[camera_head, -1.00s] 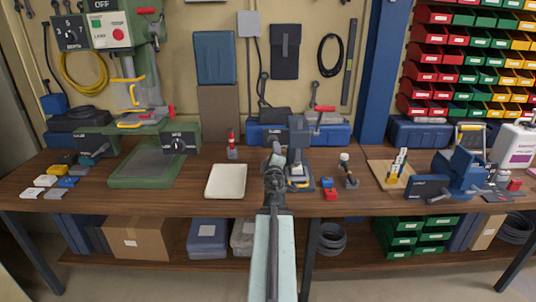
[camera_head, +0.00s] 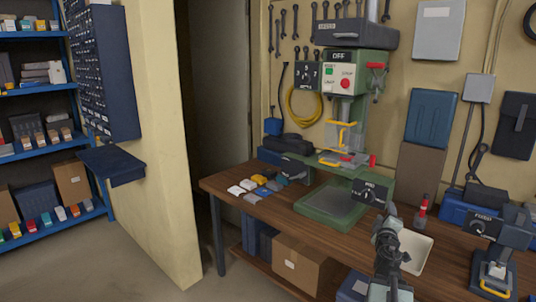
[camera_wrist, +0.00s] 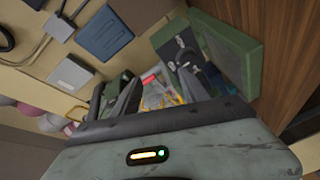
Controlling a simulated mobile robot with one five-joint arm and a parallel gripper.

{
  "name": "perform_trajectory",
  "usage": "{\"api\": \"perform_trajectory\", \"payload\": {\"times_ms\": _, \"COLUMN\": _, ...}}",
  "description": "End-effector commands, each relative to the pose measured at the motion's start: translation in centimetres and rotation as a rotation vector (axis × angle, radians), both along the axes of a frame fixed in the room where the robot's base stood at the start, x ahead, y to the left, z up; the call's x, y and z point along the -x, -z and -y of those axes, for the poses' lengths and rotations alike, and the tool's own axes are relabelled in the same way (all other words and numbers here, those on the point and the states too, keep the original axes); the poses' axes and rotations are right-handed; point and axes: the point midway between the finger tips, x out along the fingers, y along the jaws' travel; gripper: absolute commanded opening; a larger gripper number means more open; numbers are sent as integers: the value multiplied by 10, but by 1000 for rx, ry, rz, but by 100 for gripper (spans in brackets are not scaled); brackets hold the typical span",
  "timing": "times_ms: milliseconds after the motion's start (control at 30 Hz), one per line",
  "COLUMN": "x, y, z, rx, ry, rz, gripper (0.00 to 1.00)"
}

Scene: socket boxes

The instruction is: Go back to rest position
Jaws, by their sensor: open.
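My gripper (camera_head: 388,236) is at the lower right of the head view, in front of the workbench (camera_head: 262,215) and overlapping the white tray (camera_head: 415,255). My arm runs down from it to the bottom edge. In the wrist view my gripper (camera_wrist: 165,92) is open, with dark fingers apart at the middle and nothing seen between them but background. The wrist view is tilted and shows the wall and the green drill press beyond the fingers. The fingertips are small and hard to make out in the head view.
A green drill press (camera_head: 345,105) stands on the bench, with several small boxes (camera_head: 262,180) at its left. A grey-blue press (camera_head: 497,255) is at the right. A wall edge (camera_head: 160,150), a doorway and blue shelves (camera_head: 45,90) lie left. Floor is clear at lower left.

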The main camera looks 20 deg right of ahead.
Motion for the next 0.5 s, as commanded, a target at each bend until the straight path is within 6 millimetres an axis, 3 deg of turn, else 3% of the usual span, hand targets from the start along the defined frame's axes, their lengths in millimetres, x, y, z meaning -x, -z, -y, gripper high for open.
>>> {"api": "perform_trajectory", "payload": {"times_ms": 33, "x": -32, "y": -7, "z": -38, "rx": -33, "ry": -49, "rz": 25, "gripper": 52}}
{"api": "perform_trajectory", "payload": {"times_ms": 100, "x": -68, "y": -9, "z": -89, "rx": -107, "ry": -86, "rz": 66, "gripper": 52}}
{"api": "perform_trajectory", "payload": {"times_ms": 233, "x": -119, "y": 4, "z": -193, "rx": -321, "ry": -95, "rz": 103, "gripper": 52}}
{"api": "perform_trajectory", "payload": {"times_ms": 367, "x": -133, "y": 52, "z": -296, "rx": -602, "ry": -25, "rz": 19, "gripper": 52}}
{"api": "perform_trajectory", "payload": {"times_ms": 500, "x": -105, "y": 121, "z": -394, "rx": -887, "ry": 92, "rz": -208, "gripper": 52}}
